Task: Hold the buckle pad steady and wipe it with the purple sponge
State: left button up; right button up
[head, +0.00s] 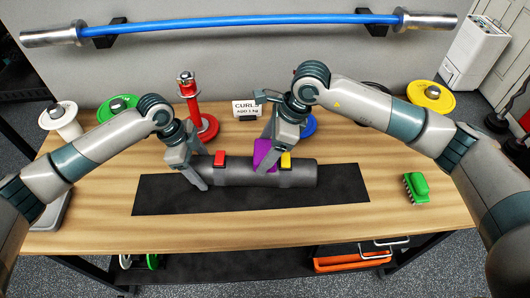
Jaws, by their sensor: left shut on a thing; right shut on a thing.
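The buckle pad (240,176) is a dark grey roll lying lengthwise on a black mat (345,185). It has a red buckle (219,158) towards its left and a yellow buckle (286,160) towards its right. My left gripper (201,172) is shut on the pad's left end, left of the red buckle. My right gripper (267,148) is shut on the purple sponge (263,156), between the two buckles and nearer the yellow one. The sponge is at the top of the pad; whether it touches the pad is hard to tell.
A green brush (416,187) lies at the right of the wooden table (430,218). At the back stand a red post (192,105), a "CURLS" sign (246,108) and coloured plates, including a yellow one (431,95). A blue bar (240,21) hangs on the wall. The table's front strip is clear.

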jog(key=shift+r, duration=2.7)
pick_arm(q)
jog(key=o, duration=1.3)
jog(key=shift+r, duration=0.1)
jog(key=v, duration=1.2)
